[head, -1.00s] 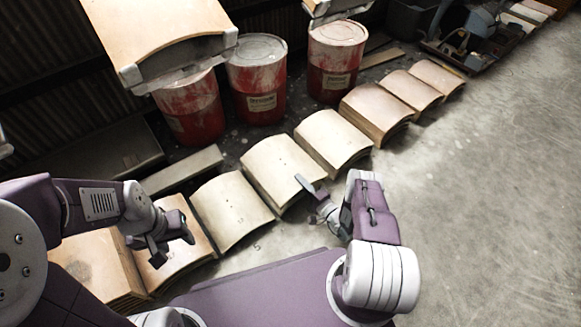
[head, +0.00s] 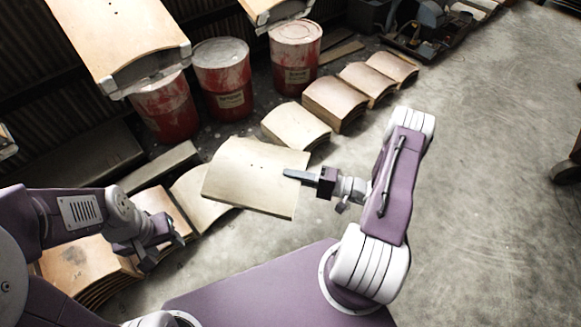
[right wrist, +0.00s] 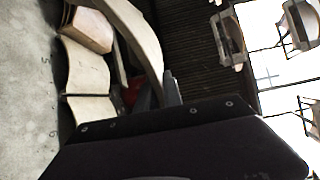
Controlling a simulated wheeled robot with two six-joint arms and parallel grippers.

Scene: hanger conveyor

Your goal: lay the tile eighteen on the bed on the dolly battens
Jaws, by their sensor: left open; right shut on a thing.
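A pale curved tile (head: 245,178) with small dark dots is held raised above the row of tiles. I cannot read a number on it. My right gripper (head: 298,176) is shut on its right edge. In the right wrist view the tile (right wrist: 138,30) shows as a curved pale band running to the fingers (right wrist: 160,92). My left gripper (head: 164,250) is open and empty, above the tiles at the lower left. I cannot make out the dolly, its battens or the bed in these views.
Tile stacks (head: 337,101) form a row along the floor. Red drums (head: 296,60) stand behind it. A hanger carries a large tile (head: 118,38) at the upper left. A loose timber (head: 160,165) lies behind the row. The concrete floor (head: 480,190) at right is largely clear.

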